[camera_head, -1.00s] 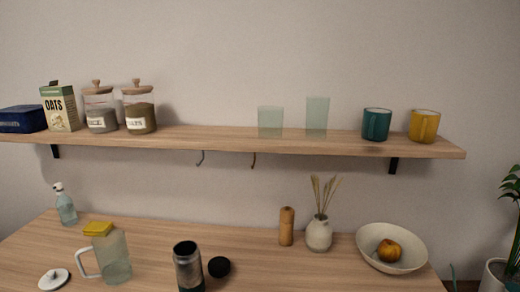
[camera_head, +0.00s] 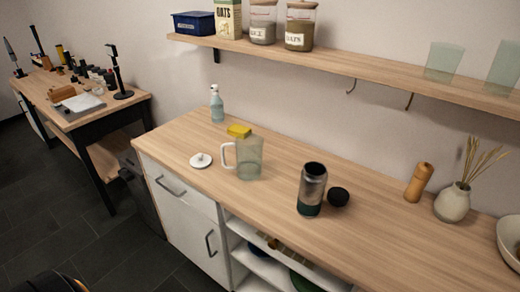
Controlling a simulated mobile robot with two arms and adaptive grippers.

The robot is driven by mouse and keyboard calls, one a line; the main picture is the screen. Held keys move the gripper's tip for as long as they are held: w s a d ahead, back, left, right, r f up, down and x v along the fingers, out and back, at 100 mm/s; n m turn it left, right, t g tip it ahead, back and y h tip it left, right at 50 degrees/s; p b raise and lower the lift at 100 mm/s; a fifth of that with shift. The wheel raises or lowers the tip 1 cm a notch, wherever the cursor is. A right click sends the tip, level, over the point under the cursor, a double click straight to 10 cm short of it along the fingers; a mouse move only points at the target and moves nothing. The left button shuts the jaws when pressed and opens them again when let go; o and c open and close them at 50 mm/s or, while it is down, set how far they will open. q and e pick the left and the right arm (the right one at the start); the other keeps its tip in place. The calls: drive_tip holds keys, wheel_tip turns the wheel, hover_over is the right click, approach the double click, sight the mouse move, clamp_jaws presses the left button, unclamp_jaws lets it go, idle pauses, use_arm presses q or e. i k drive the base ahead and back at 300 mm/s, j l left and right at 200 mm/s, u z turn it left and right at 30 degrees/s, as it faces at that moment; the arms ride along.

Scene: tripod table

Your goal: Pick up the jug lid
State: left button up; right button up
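The jug lid (camera_head: 201,160) is a small white disc with a knob on top. It lies flat on the wooden countertop (camera_head: 185,200), near its left front edge. The clear jug (camera_head: 249,160) stands upright just right of the lid, its white handle pointing left toward it. The jug's top appears open. Neither of my grippers shows in the head view.
A yellow block (camera_head: 240,131) lies behind the jug, with a spray bottle (camera_head: 217,104) behind the lid. A dark flask (camera_head: 312,188) and black cap (camera_head: 338,196) stand to the right. A shelf (camera_head: 340,65) hangs above. A cluttered workbench (camera_head: 70,100) is far left.

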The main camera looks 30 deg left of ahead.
sight(200, 161)
drive_tip(key=u, duration=1.45)
